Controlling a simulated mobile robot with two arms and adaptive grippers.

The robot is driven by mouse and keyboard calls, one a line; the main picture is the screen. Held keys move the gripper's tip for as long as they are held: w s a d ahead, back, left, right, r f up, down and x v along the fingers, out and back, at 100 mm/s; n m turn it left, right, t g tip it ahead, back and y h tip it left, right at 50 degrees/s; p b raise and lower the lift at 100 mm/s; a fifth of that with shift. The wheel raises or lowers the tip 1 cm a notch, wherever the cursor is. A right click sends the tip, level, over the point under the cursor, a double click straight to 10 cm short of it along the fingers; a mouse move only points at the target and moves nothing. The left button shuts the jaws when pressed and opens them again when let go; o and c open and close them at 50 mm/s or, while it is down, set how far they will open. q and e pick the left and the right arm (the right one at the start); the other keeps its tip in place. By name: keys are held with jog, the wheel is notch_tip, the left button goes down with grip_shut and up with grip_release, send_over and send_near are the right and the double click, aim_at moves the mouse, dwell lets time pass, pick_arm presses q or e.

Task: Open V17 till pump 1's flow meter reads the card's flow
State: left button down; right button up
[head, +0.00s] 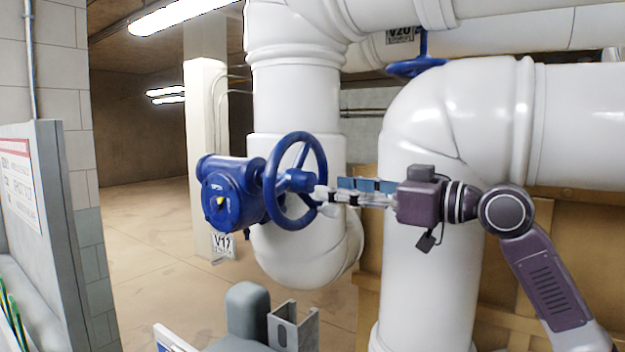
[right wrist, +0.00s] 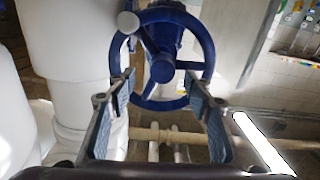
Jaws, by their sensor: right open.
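My left gripper, the flow meter and the card are not visible.
Thick white pipes (head: 430,130) stand behind and beside my right arm. A second blue handwheel (head: 415,67) tagged V20 is above. A grey panel with a red-headed sign (head: 20,185) is at the left. Grey brackets (head: 292,325) stand low in front. Open floor lies behind V17.

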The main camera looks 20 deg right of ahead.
aim_at(313, 184)
jog(key=w+a+p, duration=0.1)
jog(key=w+a+r, duration=0.1)
jog(key=a, duration=0.1)
jog(key=shift+p, duration=0.4)
jog(key=shift+w+a+f, duration=0.15)
jog(key=shift+w+f, duration=0.05)
jog(key=shift+w, duration=0.3)
jog(key=shift+w+a+f, duration=0.1)
jog(key=shift+w+f, duration=0.05)
jog(key=shift+w, duration=0.3)
jog(key=shift+s, duration=0.1)
jog(key=shift+c, duration=0.8)
pick_arm(q)
jog(key=s+r, duration=0.2)
jog(key=shift+s+r, duration=0.25)
jog(key=shift+r, duration=0.1)
pick_arm(e)
grip_shut()
